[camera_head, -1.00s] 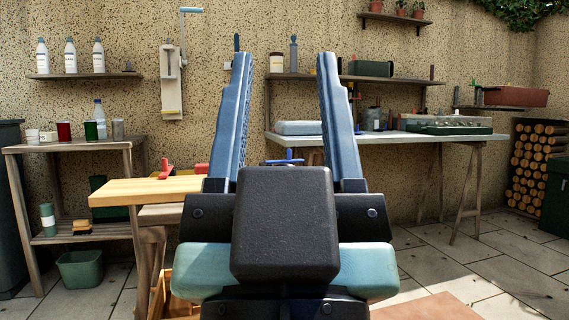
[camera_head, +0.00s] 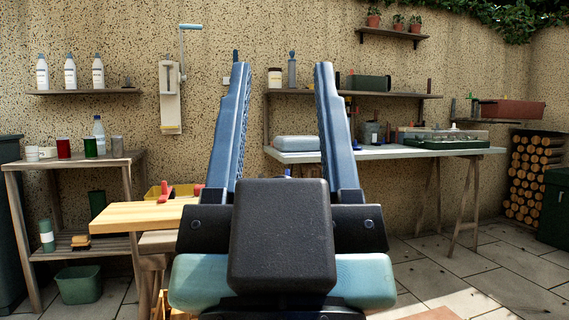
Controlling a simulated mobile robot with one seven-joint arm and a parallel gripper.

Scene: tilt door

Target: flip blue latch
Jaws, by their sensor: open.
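My gripper (camera_head: 282,66) fills the middle of the view, its two long blue fingers pointing up and spread apart, with nothing between the tips. A small blue bit (camera_head: 287,172) shows between the finger bases, just above my black gripper body. It may be the top of the blue latch; the rest is hidden behind my gripper, so I cannot tell its position or whether I touch it. A tall wall device (camera_head: 171,98) with a light-blue crank handle (camera_head: 191,27) hangs to the left, apart from my gripper.
A long grey table (camera_head: 390,153) stands behind at right. Shelves line the wall. Paved floor (camera_head: 440,262) is open at right.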

